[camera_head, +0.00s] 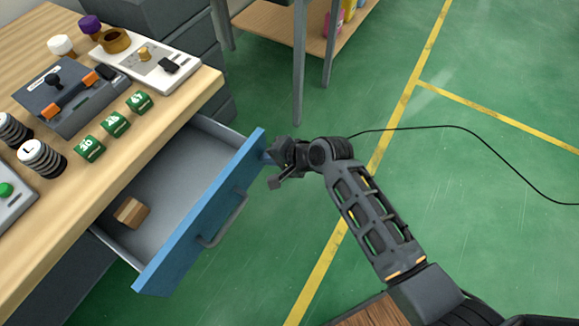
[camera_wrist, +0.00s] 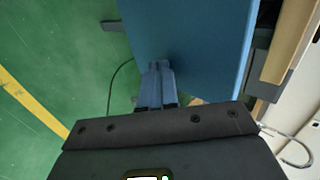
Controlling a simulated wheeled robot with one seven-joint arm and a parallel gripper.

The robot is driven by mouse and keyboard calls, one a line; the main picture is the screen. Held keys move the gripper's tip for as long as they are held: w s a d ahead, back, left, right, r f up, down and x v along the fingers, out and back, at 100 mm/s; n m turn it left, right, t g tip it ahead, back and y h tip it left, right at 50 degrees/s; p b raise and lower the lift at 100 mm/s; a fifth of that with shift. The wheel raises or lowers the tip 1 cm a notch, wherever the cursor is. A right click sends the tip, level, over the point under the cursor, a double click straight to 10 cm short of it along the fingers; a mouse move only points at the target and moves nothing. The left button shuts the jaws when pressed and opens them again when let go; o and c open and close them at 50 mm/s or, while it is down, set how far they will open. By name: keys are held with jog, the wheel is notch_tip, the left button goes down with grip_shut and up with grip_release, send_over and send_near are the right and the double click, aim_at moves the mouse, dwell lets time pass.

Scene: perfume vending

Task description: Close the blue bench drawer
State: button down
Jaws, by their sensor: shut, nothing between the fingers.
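The blue bench drawer (camera_head: 205,222) stands pulled out from the wooden bench in the head view. Its grey interior holds a small brown block (camera_head: 131,212). A grey bar handle (camera_head: 226,222) is on its blue front. My gripper (camera_head: 268,155) is at the far end of the drawer front, near its top corner. In the wrist view the shut fingers (camera_wrist: 157,82) point at the blue front panel (camera_wrist: 190,40), close to it or touching; I cannot tell which. Nothing is between the fingers.
The wooden bench top (camera_head: 150,128) carries a grey device (camera_head: 70,95), green numbered cubes (camera_head: 115,123), cylinders and a white panel (camera_head: 145,58). A shelf table (camera_head: 275,25) stands behind. Green floor to the right is open, with a black cable (camera_head: 470,130).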

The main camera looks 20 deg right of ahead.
jog(key=w+a+b, duration=0.1)
jog(key=w+a, duration=0.2)
jog(key=w, duration=0.1)
jog(key=w+a+b, duration=0.2)
jog(key=w+a, duration=0.1)
jog(key=w, duration=0.2)
jog(key=w+a+b, duration=0.2)
jog(key=w+a, duration=0.1)
jog(key=w, duration=0.2)
jog(key=shift+w+a+f, duration=0.15)
jog(key=shift+w+a, duration=0.1)
jog(key=shift+a, duration=0.15)
jog(key=shift+w+a+b, duration=0.3)
jog(key=shift+w+a, duration=0.05)
jog(key=shift+w, duration=0.15)
jog(key=shift+w+a+r, duration=0.1)
jog(key=shift+r, duration=0.2)
jog(key=shift+r, duration=0.1)
